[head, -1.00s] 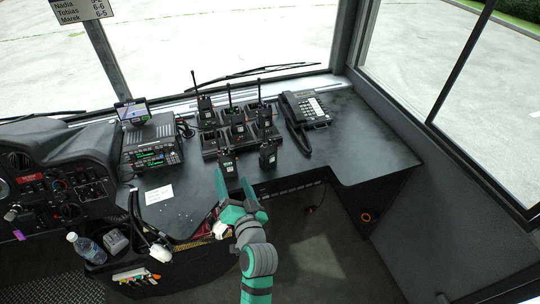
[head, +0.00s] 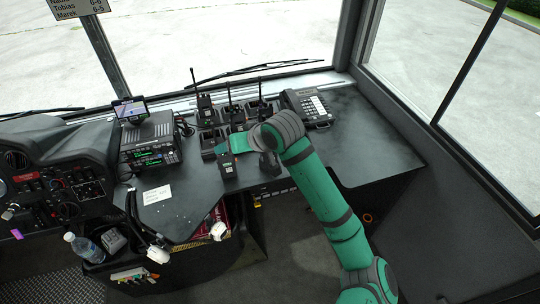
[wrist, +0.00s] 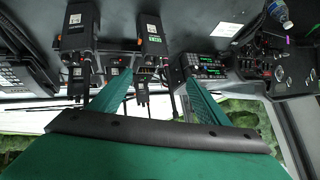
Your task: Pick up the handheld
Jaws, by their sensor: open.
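Several black handhelds stand by the desk chargers. The front-left handheld (head: 227,167) is upright just below my gripper (head: 230,146) in the head view. The front-right handheld (head: 267,166) is partly hidden by my arm. A back-left handheld (head: 205,113) stands in the charger behind. The wrist view looks upside down: one front handheld (wrist: 151,36) lies just beyond the gap between my green fingers, and another (wrist: 77,35) is off to the left. My gripper (wrist: 157,80) is open with its fingers apart. I cannot tell whether a finger touches a handheld.
A desk phone (head: 306,105) stands right of the chargers. A radio unit (head: 150,143) stands to their left. A white note (head: 157,194) lies on the desk (head: 190,185). The windscreen is behind the desk.

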